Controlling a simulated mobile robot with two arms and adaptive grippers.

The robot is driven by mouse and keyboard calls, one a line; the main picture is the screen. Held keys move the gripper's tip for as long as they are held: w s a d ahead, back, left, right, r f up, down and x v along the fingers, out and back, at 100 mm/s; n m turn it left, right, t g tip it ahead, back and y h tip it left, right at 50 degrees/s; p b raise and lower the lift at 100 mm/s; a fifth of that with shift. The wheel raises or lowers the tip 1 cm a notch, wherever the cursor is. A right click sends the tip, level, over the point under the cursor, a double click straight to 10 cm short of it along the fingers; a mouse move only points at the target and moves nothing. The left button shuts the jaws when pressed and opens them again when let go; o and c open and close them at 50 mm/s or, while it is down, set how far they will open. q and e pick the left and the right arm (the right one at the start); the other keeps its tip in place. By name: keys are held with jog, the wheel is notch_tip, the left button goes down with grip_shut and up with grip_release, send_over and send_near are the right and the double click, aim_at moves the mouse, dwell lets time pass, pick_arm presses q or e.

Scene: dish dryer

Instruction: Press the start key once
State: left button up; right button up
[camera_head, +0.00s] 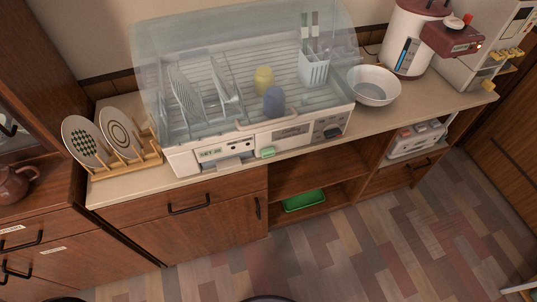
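The dish dryer (262,100) stands on the counter with its clear lid (245,45) over the rack. The labels are too small to read, so I cannot tell which button is the start key. Inside are upright plates (185,95), a yellow cup (264,79), a blue cup (274,101) and a cutlery holder (314,69). Neither of my grippers is in view.
A wooden rack with patterned plates (82,140) stands left of the dryer. A white bowl (374,86), a white and red appliance (405,40) and another machine (490,50) are on the right. The space in front of the dryer and the floor (370,235) are clear.

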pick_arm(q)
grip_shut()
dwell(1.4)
